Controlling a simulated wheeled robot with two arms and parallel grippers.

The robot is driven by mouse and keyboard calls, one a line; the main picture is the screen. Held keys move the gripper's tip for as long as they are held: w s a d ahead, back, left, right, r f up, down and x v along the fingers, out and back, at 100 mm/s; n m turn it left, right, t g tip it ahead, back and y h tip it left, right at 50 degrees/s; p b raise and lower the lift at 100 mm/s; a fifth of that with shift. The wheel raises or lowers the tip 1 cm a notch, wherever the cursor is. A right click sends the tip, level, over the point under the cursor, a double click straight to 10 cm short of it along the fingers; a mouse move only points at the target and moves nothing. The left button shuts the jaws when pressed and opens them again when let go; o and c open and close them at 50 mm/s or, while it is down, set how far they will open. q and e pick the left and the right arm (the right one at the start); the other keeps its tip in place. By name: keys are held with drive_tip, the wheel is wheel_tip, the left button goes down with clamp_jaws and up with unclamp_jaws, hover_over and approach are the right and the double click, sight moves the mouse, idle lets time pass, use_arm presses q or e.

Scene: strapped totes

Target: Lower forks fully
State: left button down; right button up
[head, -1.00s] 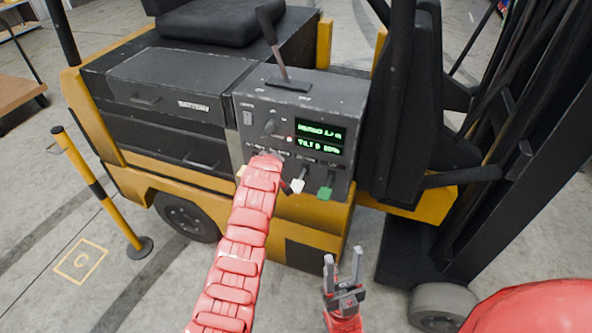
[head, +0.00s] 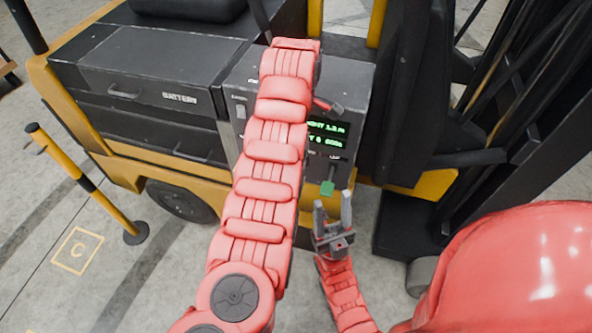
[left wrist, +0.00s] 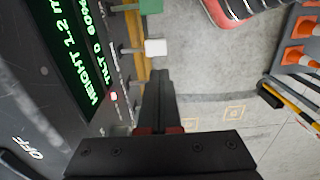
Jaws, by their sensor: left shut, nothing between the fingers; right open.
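The control panel (head: 352,110) is on the side of the forklift. Its green display (head: 327,133) reads a height of about 1.2 m in the left wrist view (left wrist: 75,50). A green-knobbed lever (head: 327,187) sticks out below the display, and its knob shows in the left wrist view (left wrist: 150,6). A white-knobbed lever (left wrist: 155,47) is beside it, hidden by my left arm in the head view. My left gripper (left wrist: 160,75) is shut and empty, in front of the panel near the white knob. My right gripper (head: 333,205) is open and empty, below the green knob.
The black mast (head: 510,130) rises at right. A battery drawer (head: 150,75) is left of the panel. A yellow-black post (head: 85,183) stands at left. Orange cones (left wrist: 302,27) show in the left wrist view. Floor left of the truck is mostly clear.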

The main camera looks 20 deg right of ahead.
use_arm(q)
drive_tip(key=f+p, duration=0.1)
drive_tip(key=f, duration=0.3)
drive_tip(key=f+p, duration=0.1)
drive_tip(key=f, duration=0.4)
drive_tip(key=f+p, duration=0.1)
drive_tip(key=f, duration=0.3)
drive_tip(key=shift+w+a+f, duration=0.1)
drive_tip(key=shift+w+f, duration=0.1)
drive_tip(key=shift+w, duration=0.1)
drive_tip(key=shift+w+f, duration=0.1)
drive_tip(key=shift+f, duration=0.45)
